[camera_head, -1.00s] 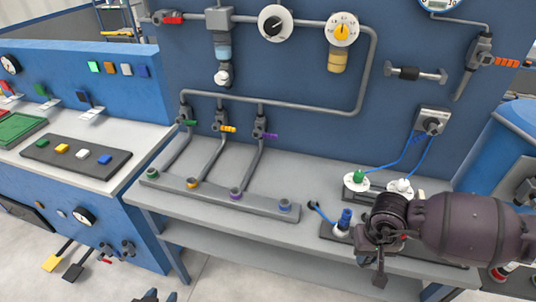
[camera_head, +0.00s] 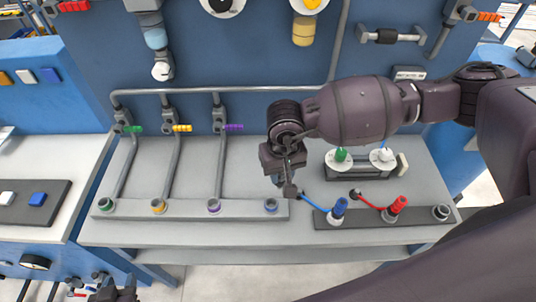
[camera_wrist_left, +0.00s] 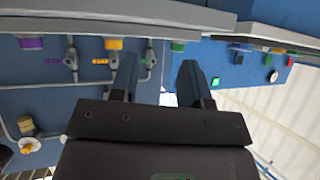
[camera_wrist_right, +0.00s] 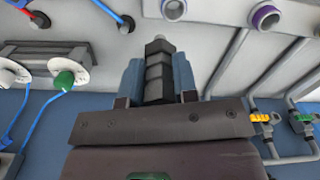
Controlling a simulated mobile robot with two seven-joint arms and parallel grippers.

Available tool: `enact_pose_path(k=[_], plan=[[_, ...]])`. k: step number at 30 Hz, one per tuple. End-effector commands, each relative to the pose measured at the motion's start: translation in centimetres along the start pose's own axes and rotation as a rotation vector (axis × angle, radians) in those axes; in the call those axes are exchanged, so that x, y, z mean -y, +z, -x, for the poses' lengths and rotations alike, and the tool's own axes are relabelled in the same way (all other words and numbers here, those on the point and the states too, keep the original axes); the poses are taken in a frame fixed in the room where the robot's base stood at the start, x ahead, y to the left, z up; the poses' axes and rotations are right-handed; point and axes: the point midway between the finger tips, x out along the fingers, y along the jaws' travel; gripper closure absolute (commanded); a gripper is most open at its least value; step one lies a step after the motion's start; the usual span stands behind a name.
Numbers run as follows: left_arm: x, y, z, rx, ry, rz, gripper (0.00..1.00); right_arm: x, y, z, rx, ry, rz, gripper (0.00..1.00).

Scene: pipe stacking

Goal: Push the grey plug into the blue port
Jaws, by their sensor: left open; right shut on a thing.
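My right gripper (camera_head: 284,178) is just above and behind that port. It is shut on the grey plug (camera_wrist_right: 159,72), a dark ribbed piece with a lighter tip, which points towards the rail. In the right wrist view the tip is a little short of the port and slightly to its left. The plug is mostly hidden in the head view. My left gripper (camera_head: 116,291) is open and empty, low at the front, apart from the bench.
Green (camera_head: 105,204), yellow (camera_head: 158,206) and purple (camera_head: 213,206) ports share the rail. At right, a dark strip (camera_head: 325,222) bears a blue plug (camera_head: 340,207) and a red plug (camera_head: 398,205) on cables. A dark cable outlet (camera_head: 291,190) is close beside my right gripper.

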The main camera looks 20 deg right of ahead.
Motion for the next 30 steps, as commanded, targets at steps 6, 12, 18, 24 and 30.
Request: enact_pose_path(k=[6, 12, 18, 24, 30], plan=[[0.1, 0.8, 1.2, 0.038, -0.003, 0.004, 0.57, 2.2, 0.8, 3.6, 0.003, 0.01, -0.002, 1.0], [0.2, 2.0, 1.4, 0.059, -0.005, 0.005, 0.57, 2.4, 0.9, 2.7, 0.006, 0.012, -0.006, 1.0], [0.1, 1.4, 1.3, 0.049, -0.004, 0.005, 0.57, 2.3, 0.9, 0.6, 0.006, 0.012, -0.006, 1.0], [0.1, 1.1, 0.9, 0.035, -0.003, 0.004, 0.57, 2.3, 0.9, -1.8, 0.005, 0.012, -0.005, 1.0], [0.0, 1.3, 0.6, 0.028, -0.003, 0.004, 0.57, 2.3, 0.9, -3.9, 0.003, 0.011, -0.005, 1.0]])
